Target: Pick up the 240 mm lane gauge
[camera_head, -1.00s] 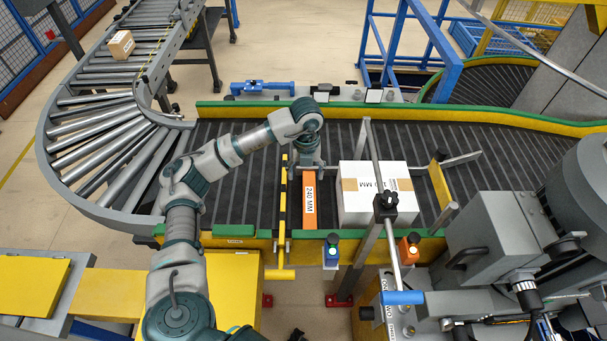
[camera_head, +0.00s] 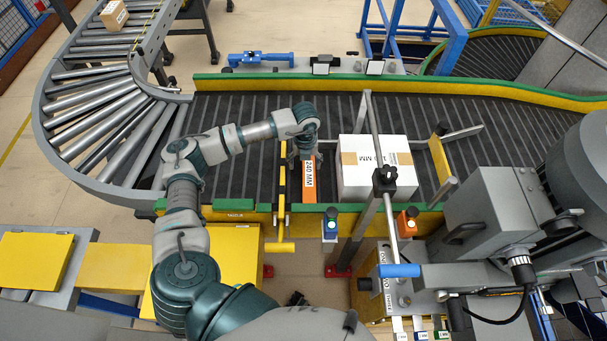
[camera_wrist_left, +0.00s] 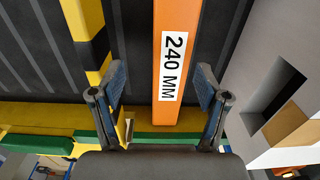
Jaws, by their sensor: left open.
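The 240 mm lane gauge is an orange bar (camera_head: 309,196) with a white "240 MM" label, lying across the dark conveyor left of the white box. My left gripper (camera_head: 304,153) is over its far part and hides that end. In the left wrist view, the gauge (camera_wrist_left: 179,30) runs between the two open fingers of my left gripper (camera_wrist_left: 160,88), nearer the right one. Neither finger visibly touches it. My right gripper is not in view.
A yellow-and-black bar (camera_head: 282,185) lies close to the gauge's left. A white box (camera_head: 371,170) stands to its right, behind a metal post. The conveyor's green-and-yellow near rail (camera_head: 237,207) passes by the gauge's near end. A roller curve (camera_head: 95,120) is at left.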

